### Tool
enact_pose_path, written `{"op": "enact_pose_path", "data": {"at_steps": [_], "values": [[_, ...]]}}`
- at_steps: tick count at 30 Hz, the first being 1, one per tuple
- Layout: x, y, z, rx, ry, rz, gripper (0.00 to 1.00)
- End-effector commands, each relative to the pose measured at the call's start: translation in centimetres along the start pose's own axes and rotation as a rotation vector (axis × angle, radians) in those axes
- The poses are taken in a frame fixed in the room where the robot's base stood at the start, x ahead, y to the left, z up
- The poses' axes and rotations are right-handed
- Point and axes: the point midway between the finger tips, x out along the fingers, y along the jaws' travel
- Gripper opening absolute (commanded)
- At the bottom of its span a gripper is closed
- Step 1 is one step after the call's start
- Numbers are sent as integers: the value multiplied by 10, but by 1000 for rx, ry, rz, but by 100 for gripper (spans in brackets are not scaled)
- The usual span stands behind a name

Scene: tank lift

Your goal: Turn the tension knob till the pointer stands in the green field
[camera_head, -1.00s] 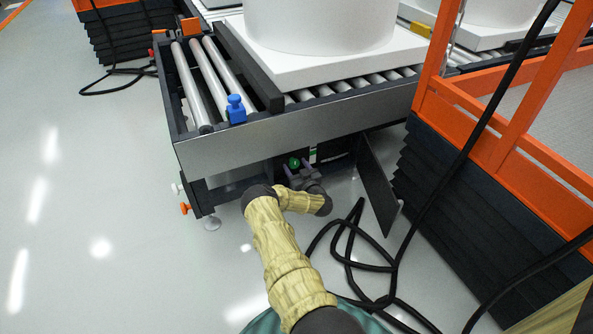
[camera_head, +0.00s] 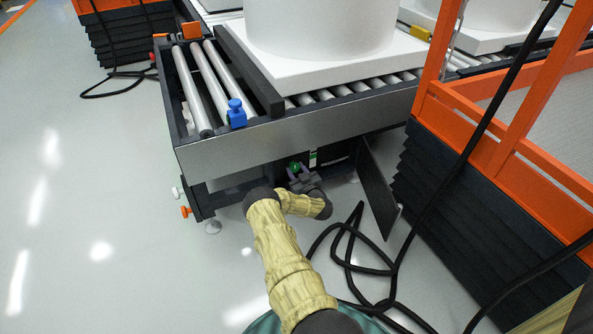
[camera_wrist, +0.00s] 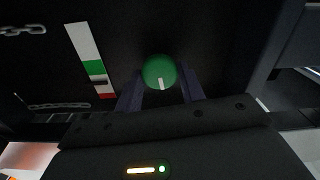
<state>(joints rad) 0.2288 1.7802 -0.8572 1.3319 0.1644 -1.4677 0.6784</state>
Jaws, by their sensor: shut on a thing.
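The green round tension knob (camera_wrist: 158,71) has a white mark that points down in the wrist view. My gripper (camera_wrist: 161,80) is shut on it, one dark finger at each side. In the head view the knob (camera_head: 295,167) shows only partly, behind my gripper (camera_head: 299,175), under the conveyor's end. Left of the knob in the wrist view is an upright gauge strip (camera_wrist: 84,43), white on top, then a green field (camera_wrist: 93,67), with red at the bottom. A dark pointer band (camera_wrist: 98,79) seems to stand just below the green, above the red.
An open dark door panel (camera_head: 376,188) stands right of my gripper. A black cable (camera_head: 352,262) lies looped on the floor. The conveyor frame (camera_head: 290,130) is overhead, with a white tank on it. An orange-railed lift (camera_head: 487,150) stands at the right. Chains (camera_wrist: 22,30) hang in the wrist view.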

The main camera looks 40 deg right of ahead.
Motion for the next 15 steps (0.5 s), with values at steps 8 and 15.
{"op": "enact_pose_path", "data": {"at_steps": [8,15], "values": [[-1,0,0,-210,-3,-1,16],[-1,0,1,-437,-3,-1,16]]}}
